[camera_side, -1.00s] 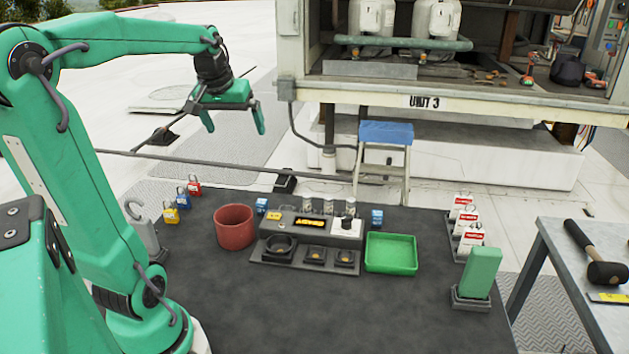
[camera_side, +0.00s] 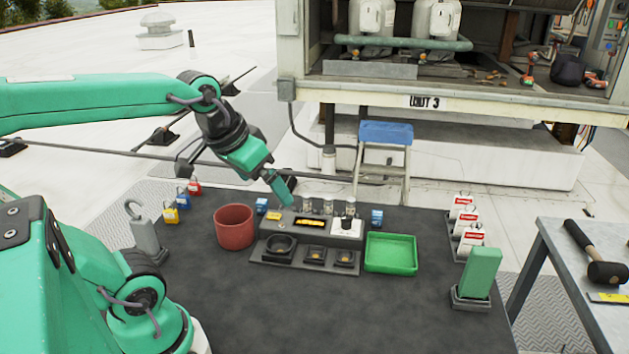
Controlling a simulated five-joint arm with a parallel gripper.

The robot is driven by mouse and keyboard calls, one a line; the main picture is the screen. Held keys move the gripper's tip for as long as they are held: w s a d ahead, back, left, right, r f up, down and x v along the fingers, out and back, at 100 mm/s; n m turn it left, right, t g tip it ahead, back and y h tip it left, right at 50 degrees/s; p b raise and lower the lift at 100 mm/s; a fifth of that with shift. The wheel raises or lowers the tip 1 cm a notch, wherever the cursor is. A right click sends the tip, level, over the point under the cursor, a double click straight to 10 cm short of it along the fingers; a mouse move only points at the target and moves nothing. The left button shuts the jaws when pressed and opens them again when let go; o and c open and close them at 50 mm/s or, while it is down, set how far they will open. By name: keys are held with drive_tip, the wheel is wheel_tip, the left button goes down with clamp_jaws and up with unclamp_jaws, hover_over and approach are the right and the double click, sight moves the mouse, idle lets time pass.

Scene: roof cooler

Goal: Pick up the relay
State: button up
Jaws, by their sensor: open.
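A dark grey fixture (camera_side: 267,258) stands on the black mat. Along its back are several small clear-topped pieces (camera_side: 328,207), and a white block with a black knob (camera_side: 347,226) is at its right. Which of these small parts is the relay I cannot tell for sure. My gripper (camera_side: 284,194) is open, pointing down and to the right, at the fixture's back left. The fingers overlap in this view, and nothing shows between them.
A red-brown bin (camera_side: 234,227) stands left of the fixture and an empty green tray (camera_side: 391,253) right of it. Coloured padlocks (camera_side: 171,212) are at the mat's left, red-and-white tags (camera_side: 471,238) and a green upright block (camera_side: 482,272) at its right. The front mat is clear.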

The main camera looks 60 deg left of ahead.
drive_tip(key=s+d, duration=0.1)
drive_tip(key=d+f+m, duration=0.1)
drive_tip(key=s+d+f+m, duration=0.1)
drive_tip(key=d, duration=0.1)
drive_tip(key=shift+s+h, duration=0.3)
drive_tip(key=shift+h, duration=0.1)
drive_tip(key=c, duration=1)
drive_tip(key=shift+c, duration=0.2)
